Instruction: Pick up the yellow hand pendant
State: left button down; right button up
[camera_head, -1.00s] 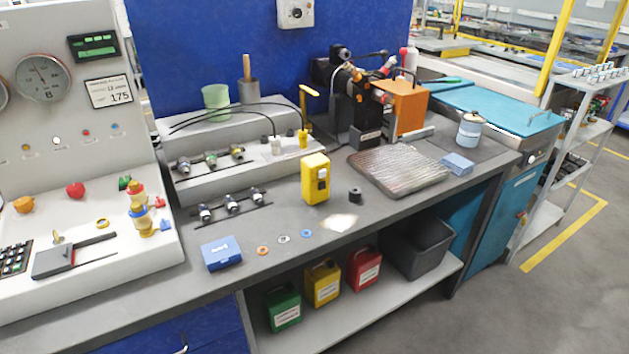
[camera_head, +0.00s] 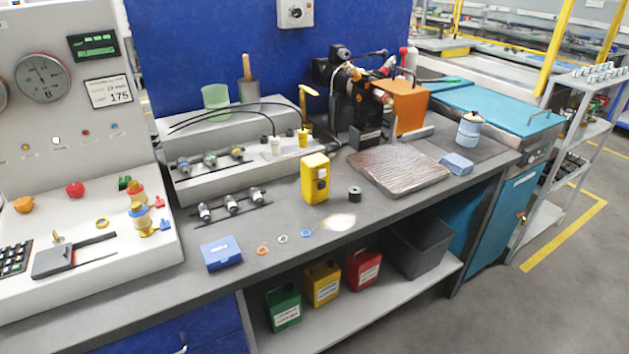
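The yellow hand pendant (camera_head: 314,179) stands upright on the grey workbench (camera_head: 365,212), near the middle of the view. It is a yellow box with a small dark and pale panel on its front right face. Nothing touches it from the front. Neither of my grippers shows in the head view.
A small black cylinder (camera_head: 354,193) stands just right of the pendant. A silver ribbed mat (camera_head: 398,171) lies further right. A stepped grey block with fittings (camera_head: 215,185) is to the left. A blue box (camera_head: 221,252) and several small rings lie in front. The bench front edge is close.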

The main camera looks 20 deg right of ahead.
aim_at(309, 165)
jog(key=z, duration=1.45)
jog(key=i, duration=1.35)
jog(key=u, duration=2)
jog(key=k, duration=0.6)
jog(key=z, duration=0.1)
jog(key=i, duration=0.6)
jog(key=u, duration=0.05)
